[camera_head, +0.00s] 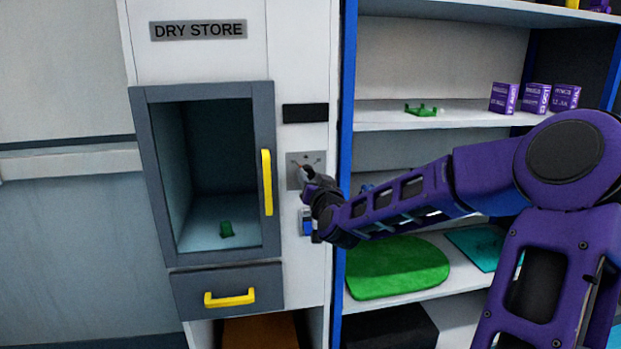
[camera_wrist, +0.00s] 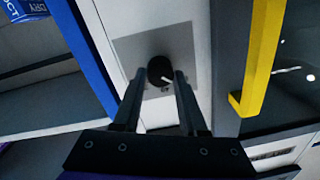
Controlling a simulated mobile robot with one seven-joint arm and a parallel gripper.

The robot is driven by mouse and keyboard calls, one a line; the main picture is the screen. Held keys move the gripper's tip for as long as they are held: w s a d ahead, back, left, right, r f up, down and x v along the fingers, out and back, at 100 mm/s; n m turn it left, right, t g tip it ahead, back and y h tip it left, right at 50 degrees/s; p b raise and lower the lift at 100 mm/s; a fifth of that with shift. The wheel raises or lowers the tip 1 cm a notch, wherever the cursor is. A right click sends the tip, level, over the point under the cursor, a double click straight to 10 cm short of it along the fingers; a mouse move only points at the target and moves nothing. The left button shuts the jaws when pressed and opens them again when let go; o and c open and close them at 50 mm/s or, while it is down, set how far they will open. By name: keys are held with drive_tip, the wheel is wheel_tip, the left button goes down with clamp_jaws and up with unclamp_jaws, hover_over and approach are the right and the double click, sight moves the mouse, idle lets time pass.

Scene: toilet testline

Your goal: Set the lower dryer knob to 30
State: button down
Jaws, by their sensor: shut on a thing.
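The dryer knob (camera_wrist: 160,69) is round and black with a white pointer line. It sits on a grey square plate (camera_wrist: 127,50) on the white cabinet front; the plate also shows in the head view (camera_head: 293,172). In the wrist view the pointer is toward the right and slightly down. My gripper (camera_wrist: 160,78) has one finger on each side of the knob and is shut on it. In the head view my gripper (camera_head: 306,175) is at the plate and hides the knob. The scale numbers are too small to read.
The cabinet labelled DRY STORE (camera_head: 198,30) has a dark-framed window door with a yellow handle (camera_head: 267,182) close left of my gripper. A black panel (camera_head: 305,113) is above the plate. Shelves with a blue edge (camera_head: 346,100) stand to the right, behind my arm.

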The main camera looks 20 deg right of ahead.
drive_tip(key=m, duration=0.4)
drive_tip(key=shift+m+p, duration=0.3)
drive_tip(key=shift+p, duration=0.05)
drive_tip(key=m, duration=0.5)
drive_tip(key=shift+m+p, duration=0.3)
drive_tip(key=shift+p, duration=0.1)
drive_tip(key=m, duration=0.4)
drive_tip(key=shift+m+t+h+p, duration=0.3)
drive_tip(key=shift+h+p, duration=0.05)
drive_tip(key=shift+h, duration=0.05)
drive_tip(key=m, duration=0.5)
drive_tip(key=shift+p, duration=0.3)
drive_tip(key=shift+c, duration=2.3)
unclamp_jaws()
drive_tip(key=shift+f, duration=0.1)
drive_tip(key=shift+s+f, duration=0.1)
